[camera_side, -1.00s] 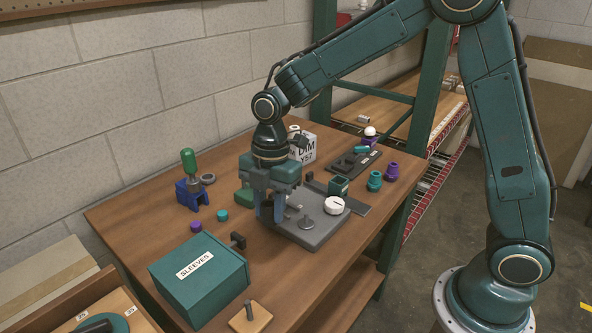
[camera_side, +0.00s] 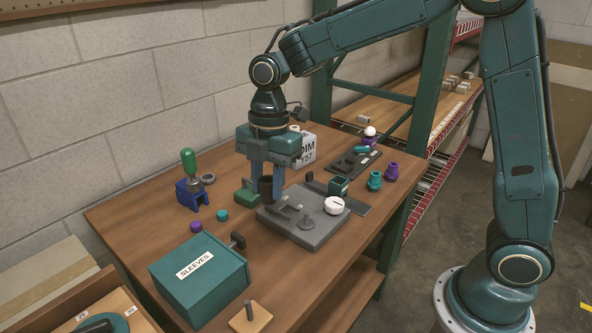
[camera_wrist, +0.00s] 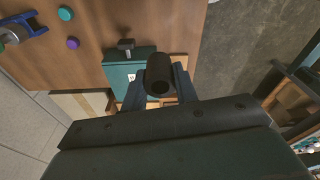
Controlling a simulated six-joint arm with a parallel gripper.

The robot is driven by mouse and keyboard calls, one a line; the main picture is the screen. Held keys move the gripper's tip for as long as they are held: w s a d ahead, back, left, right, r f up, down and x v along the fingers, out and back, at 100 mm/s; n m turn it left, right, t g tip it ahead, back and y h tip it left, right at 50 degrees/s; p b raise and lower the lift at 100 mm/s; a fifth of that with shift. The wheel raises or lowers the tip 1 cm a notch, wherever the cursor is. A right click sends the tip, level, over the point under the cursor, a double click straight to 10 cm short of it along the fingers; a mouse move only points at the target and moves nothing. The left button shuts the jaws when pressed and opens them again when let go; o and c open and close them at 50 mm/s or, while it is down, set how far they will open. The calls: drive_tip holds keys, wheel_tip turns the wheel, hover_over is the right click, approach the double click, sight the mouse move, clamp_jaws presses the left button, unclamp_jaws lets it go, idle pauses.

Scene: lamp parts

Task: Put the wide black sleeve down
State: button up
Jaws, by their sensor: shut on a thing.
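The wide black sleeve (camera_side: 265,188) is held upright between the fingers of my gripper (camera_side: 268,182), which is shut on it. In the side view it hangs above the back-left edge of the grey fixture plate (camera_side: 309,239); whether its lower end touches anything is unclear.
The teal SLEEVES box (camera_side: 200,280) stands at the front left. A blue stand with a green-handled tool (camera_side: 190,180) is at the left, near purple and teal caps. Bare wood lies left of the plate.

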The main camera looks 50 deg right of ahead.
drive_tip(key=shift+w+d, duration=0.1)
drive_tip(key=w+d+m, duration=0.3)
drive_tip(key=d+m, duration=0.2)
drive_tip(key=d, duration=0.5)
drive_tip(key=w+d+m+t, duration=0.1)
drive_tip(key=w+d+m, duration=0.25)
drive_tip(key=d, duration=0.65)
drive_tip(key=w+d+m, duration=0.2)
drive_tip(key=d+m, duration=0.3)
drive_tip(key=d, duration=0.5)
drive_tip(key=s+d+m+h, duration=0.1)
drive_tip(key=s+d+m, duration=0.4)
drive_tip(key=d, duration=0.6)
drive_tip(key=s+d+m, duration=0.4)
drive_tip(key=s+d, duration=0.1)
drive_tip(key=d, duration=0.5)
drive_tip(key=s+d+m+h, duration=0.1)
drive_tip(key=s+d+m, duration=0.4)
drive_tip(key=d, duration=0.6)
drive_tip(key=shift+w+a+f, duration=0.1)
drive_tip(key=shift+w+f, duration=0.05)
drive_tip(key=shift+f, duration=9.75)
drive_tip(key=shift+f, duration=0.15)
drive_tip(key=o, duration=1)
drive_tip(key=shift+c, duration=0.2)
